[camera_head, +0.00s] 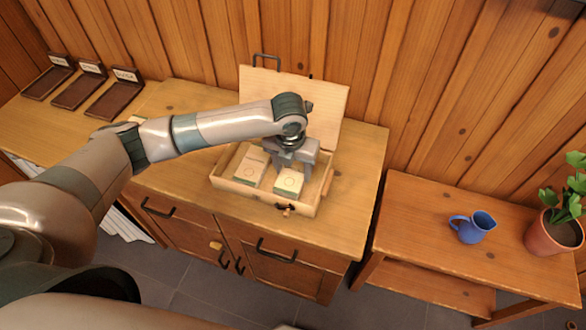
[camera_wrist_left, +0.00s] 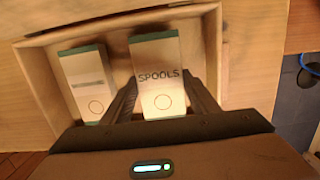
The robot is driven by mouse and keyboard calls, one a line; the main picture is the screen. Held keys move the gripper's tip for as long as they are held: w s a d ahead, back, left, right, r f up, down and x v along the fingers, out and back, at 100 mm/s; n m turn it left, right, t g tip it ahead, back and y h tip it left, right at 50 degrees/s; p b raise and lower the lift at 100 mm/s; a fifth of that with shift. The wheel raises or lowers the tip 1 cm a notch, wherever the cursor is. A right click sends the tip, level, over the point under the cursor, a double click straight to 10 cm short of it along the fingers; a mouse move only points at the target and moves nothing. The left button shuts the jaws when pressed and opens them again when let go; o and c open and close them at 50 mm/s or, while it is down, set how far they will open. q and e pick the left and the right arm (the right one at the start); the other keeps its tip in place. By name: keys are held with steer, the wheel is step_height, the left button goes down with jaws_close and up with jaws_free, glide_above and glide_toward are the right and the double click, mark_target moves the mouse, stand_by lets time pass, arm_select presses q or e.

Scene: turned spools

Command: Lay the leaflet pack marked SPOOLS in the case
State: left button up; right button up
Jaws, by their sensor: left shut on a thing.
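The open wooden case (camera_head: 240,188) stands on the cabinet with its lid (camera_head: 325,105) raised at the back. The leaflet pack marked SPOOLS (camera_wrist_left: 158,55), cream with a green end, is inside the case walls; it also shows in the head view (camera_head: 290,183). My left gripper (camera_head: 292,168) reaches down into the case, its fingers shut on the two sides of this pack. In the left wrist view the fingers (camera_wrist_left: 163,84) flank it. I cannot tell whether the pack touches the case floor. A second pack (camera_wrist_left: 88,72) lies slightly turned to its left. My right gripper is out of view.
Several labelled dark wooden trays (camera_head: 72,92) stand at the cabinet's left rear. To the right, a lower table (camera_head: 430,240) holds a blue jug (camera_head: 472,227) and a potted plant (camera_head: 553,232). The cabinet top (camera_head: 355,185) is clear right of the case.

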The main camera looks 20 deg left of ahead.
mark_target(292, 176)
arm_select(q)
steer(key=shift+f, duration=0.45)
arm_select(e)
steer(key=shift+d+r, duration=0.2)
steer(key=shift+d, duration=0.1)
arm_select(q)
steer(key=shift+f, duration=0.15)
steer(key=o, duration=1.1)
steer(key=shift+o, duration=0.2)
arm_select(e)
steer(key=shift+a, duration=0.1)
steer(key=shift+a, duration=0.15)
arm_select(q)
steer(key=shift+r, duration=0.35)
step_height(292, 176, up, 12)
steer(key=s+b, duration=0.1)
steer(key=b, duration=0.2)
steer(key=shift+s+f, duration=0.2)
steer(key=shift+s, duration=0.05)
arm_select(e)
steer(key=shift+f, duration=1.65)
